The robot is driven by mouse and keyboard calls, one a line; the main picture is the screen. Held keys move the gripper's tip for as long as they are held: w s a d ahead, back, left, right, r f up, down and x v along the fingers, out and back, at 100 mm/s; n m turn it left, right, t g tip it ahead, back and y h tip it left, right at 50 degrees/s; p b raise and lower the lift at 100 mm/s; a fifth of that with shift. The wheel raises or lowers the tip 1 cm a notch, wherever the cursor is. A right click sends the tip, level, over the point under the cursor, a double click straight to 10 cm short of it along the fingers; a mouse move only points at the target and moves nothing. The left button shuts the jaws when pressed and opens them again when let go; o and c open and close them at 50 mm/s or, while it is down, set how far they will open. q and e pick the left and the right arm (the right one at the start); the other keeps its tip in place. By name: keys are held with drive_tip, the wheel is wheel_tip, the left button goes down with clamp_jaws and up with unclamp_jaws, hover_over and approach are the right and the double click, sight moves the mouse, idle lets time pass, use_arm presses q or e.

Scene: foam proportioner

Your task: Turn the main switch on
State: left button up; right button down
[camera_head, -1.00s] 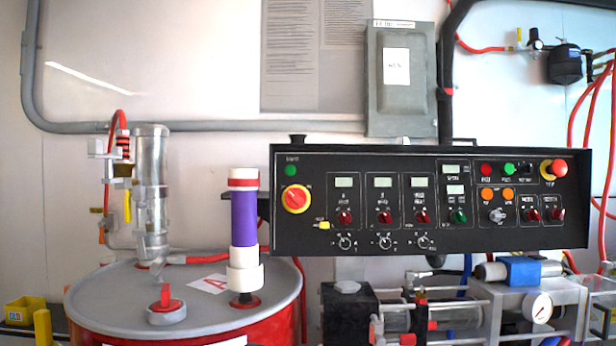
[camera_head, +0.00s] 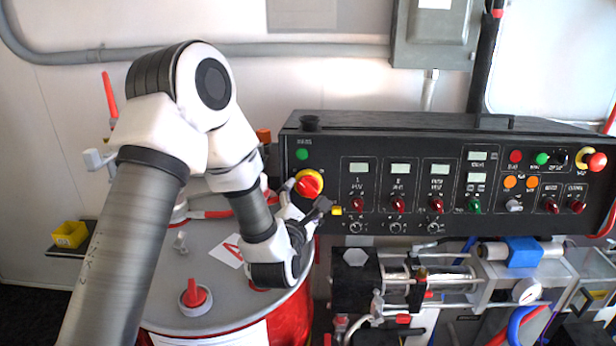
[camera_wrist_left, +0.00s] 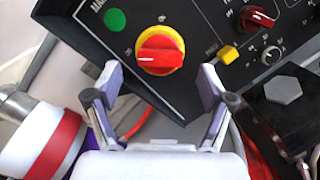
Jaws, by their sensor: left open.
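The main switch (camera_head: 309,184) is a red rotary knob on a yellow disc at the left end of the black control panel (camera_head: 470,222). In the left wrist view the main switch (camera_wrist_left: 158,52) lies just beyond the fingertips, with its grip bar roughly level. My left gripper (camera_head: 318,207) is right in front of the panel, at the lower edge of the switch. In the left wrist view its two fingers (camera_wrist_left: 160,80) are spread, with nothing between them. They appear apart from the knob. My right gripper is not in view.
A green light (camera_head: 302,154) sits above the switch and a yellow button (camera_head: 336,210) to its lower right. The grey-topped red drum (camera_head: 215,318) stands below my left arm. Pumps and a gauge (camera_head: 526,291) are under the panel.

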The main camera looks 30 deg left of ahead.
sight(307, 190)
use_arm(q)
drive_tip(key=p+x, duration=0.1)
drive_tip(key=x, duration=0.2)
drive_tip(key=shift+w+a, duration=0.1)
drive_tip(key=shift+a, duration=0.05)
drive_tip(key=shift+w+a+f, duration=0.15)
drive_tip(key=shift+w+a, duration=0.05)
drive_tip(key=shift+w, duration=0.15)
drive_tip(key=shift+s+d, duration=0.1)
drive_tip(key=shift+d, duration=0.05)
drive_tip(key=shift+c, duration=1)
drive_tip(key=c, duration=1)
drive_tip(key=shift+o, duration=0.2)
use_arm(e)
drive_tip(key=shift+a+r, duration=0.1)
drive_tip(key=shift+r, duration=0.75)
